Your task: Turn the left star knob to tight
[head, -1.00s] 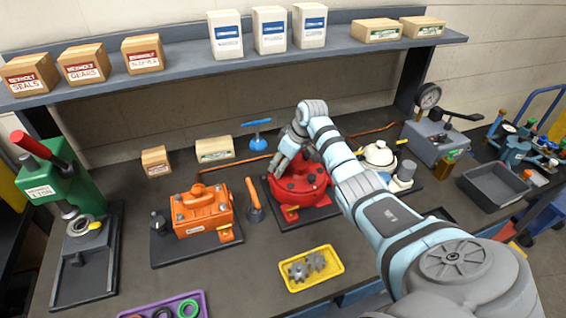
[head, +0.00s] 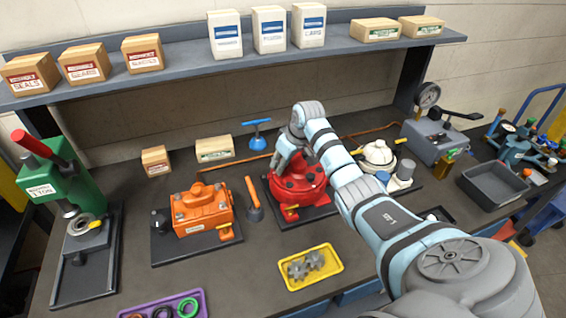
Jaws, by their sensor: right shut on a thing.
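The red round motor housing (head: 299,187) stands on a dark base plate in the middle of the bench, with small dark fittings on its top. My right gripper (head: 279,164) reaches down from above to the upper left of this housing. Its fingers are shut on the left star knob, which they and the gripper body hide almost wholly. I cannot read the knob's angle or any tight mark. My left gripper is not in view.
An orange motor (head: 205,210) and an orange-handled tool (head: 254,198) stand to the left. A yellow tray (head: 311,283) with grey gears lies in front. A blue-handled tool (head: 257,135) stands behind.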

